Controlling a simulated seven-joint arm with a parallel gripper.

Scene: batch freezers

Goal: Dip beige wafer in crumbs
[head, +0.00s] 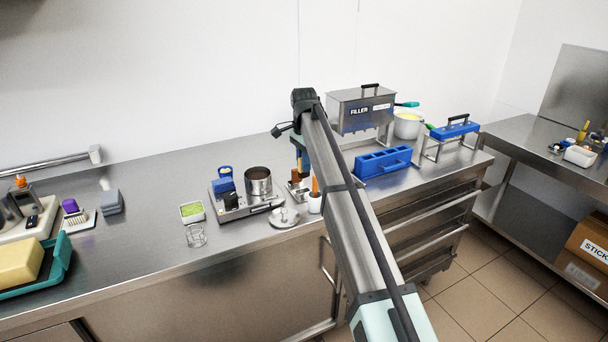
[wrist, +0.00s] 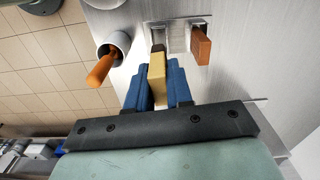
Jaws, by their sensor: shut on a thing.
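My gripper (wrist: 159,82) has blue fingers shut on the beige wafer (wrist: 157,68) in the wrist view. The wafer's far end looks dark and is close to a small metal holder (wrist: 178,38); I cannot tell whether it still sits in a slot. A brown wafer (wrist: 201,48) stands at the holder's right side. In the head view my gripper (head: 301,163) is over the holder, partly hidden by my arm, and the beige wafer cannot be made out. A white tray of green crumbs (head: 192,211) stands to the left, apart from the gripper.
A metal pot (head: 258,181) stands on a hotplate (head: 232,209) between crumbs and holder. A white cup (head: 315,204) with an orange handle (wrist: 101,68) is beside the holder. A lidded dish (head: 285,218), a wire stand (head: 195,237) and a blue mould (head: 383,162) are nearby.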

